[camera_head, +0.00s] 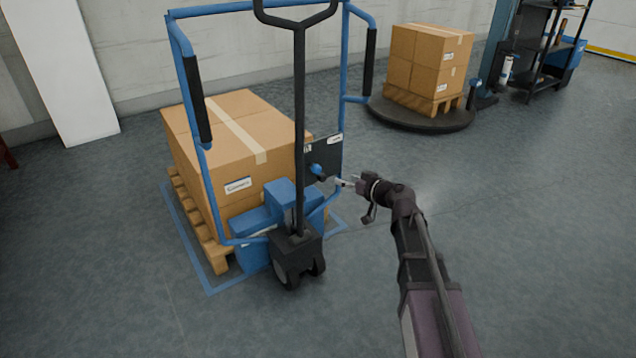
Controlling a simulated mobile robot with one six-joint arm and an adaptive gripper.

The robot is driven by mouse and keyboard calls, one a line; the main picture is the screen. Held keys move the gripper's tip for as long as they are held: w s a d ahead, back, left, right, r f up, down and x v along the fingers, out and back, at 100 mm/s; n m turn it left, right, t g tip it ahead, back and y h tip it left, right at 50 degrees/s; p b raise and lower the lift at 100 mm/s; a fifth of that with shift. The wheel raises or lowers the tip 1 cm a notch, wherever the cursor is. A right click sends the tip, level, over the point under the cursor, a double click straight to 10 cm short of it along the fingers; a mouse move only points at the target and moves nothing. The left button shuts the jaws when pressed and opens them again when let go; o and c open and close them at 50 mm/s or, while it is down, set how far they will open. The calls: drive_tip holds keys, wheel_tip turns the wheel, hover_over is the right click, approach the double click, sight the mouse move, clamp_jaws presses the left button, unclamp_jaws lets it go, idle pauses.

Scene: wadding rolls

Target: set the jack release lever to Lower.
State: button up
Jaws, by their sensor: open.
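A blue-framed pallet jack (343,80) stands in the middle of the view with its black handle column (299,130) upright. A dark panel (326,155) is fixed on the right side of its frame. A blue lever knob (317,170) shows on the lower part of the panel. The panel's markings are too small to read, so I cannot tell the lever's setting. My gripper (342,183) is open at the end of my arm, just to the right of and slightly below the knob. I cannot tell whether it touches the lever.
Cartons (235,140) on a wooden pallet (212,246) stand behind the jack, inside blue floor lines. Another carton stack (427,62) sits on a round dark turntable (418,115) at the back right. A black shelf cart (540,50) is beyond it. The floor at right is clear.

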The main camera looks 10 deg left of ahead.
sight(319, 170)
drive_tip(key=w+a+f+m+t+b, duration=0.1)
drive_tip(key=w+f+t+b, duration=0.2)
drive_tip(key=b, duration=0.7)
wheel_tip(319, 170, down, 5)
drive_tip(key=shift+w+a+r+y, duration=0.2)
drive_tip(key=shift+w+a+y, duration=0.1)
drive_tip(key=shift+w, duration=0.75)
drive_tip(key=x, duration=1.3)
drive_tip(key=shift+w+a+r, duration=0.1)
drive_tip(key=shift+w+a, duration=0.05)
drive_tip(key=shift+w, duration=0.25)
clamp_jaws()
